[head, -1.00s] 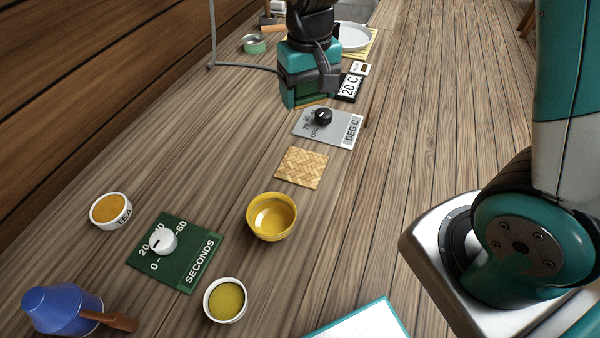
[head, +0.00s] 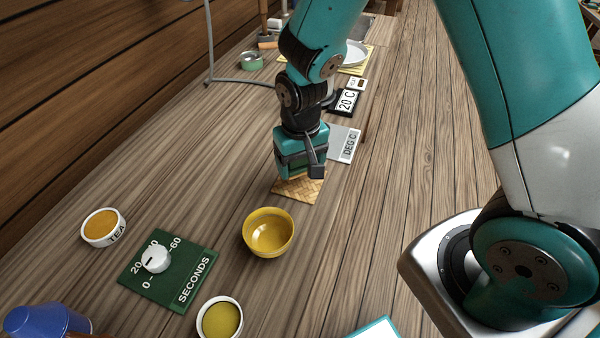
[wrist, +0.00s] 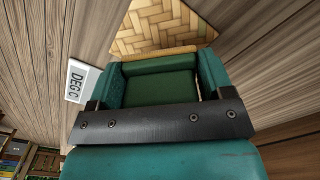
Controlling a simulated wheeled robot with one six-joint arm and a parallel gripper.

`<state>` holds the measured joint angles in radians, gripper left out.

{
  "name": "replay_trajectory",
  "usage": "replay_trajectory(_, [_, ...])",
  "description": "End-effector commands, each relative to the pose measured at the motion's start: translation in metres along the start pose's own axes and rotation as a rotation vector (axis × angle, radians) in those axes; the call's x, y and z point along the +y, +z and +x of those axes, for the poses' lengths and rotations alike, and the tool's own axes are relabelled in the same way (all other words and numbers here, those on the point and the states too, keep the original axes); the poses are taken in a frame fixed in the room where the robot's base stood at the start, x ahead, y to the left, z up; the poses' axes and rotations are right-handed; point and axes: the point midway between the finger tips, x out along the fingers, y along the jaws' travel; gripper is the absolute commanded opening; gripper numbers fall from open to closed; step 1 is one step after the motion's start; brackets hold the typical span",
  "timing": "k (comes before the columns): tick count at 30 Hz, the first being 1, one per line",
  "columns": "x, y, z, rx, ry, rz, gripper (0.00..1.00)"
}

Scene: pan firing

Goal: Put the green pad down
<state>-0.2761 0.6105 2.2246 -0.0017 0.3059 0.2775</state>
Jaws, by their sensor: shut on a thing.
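My gripper (head: 300,170) is low over the woven tan mat (head: 298,191), covering its far part in the head view. In the wrist view my gripper (wrist: 160,82) has its two teal fingers at either side of the green pad (wrist: 158,88), shut on it. A pale wooden strip (wrist: 160,53) runs along the pad's far edge. The woven mat shows just beyond the strip. I cannot tell whether the pad touches the mat. In the head view the pad is mostly hidden by my gripper.
A yellow bowl (head: 269,232) stands just in front of the mat. The grey DEG C plate (head: 344,143) lies behind my gripper. The green SECONDS dial plate (head: 180,283), TEA cup (head: 104,227) and white cup (head: 220,318) are nearer. Bare tabletop lies left of the mat.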

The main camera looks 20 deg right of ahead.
Motion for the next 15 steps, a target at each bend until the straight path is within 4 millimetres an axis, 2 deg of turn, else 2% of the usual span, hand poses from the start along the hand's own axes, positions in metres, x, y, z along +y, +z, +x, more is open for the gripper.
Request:
replay_trajectory(7, [0.000, 0.001, 0.034, -0.003, 0.001, 0.000, 0.44])
replay_trajectory(15, [0.000, 0.000, 0.037, 0.000, 0.000, 0.000, 0.44])
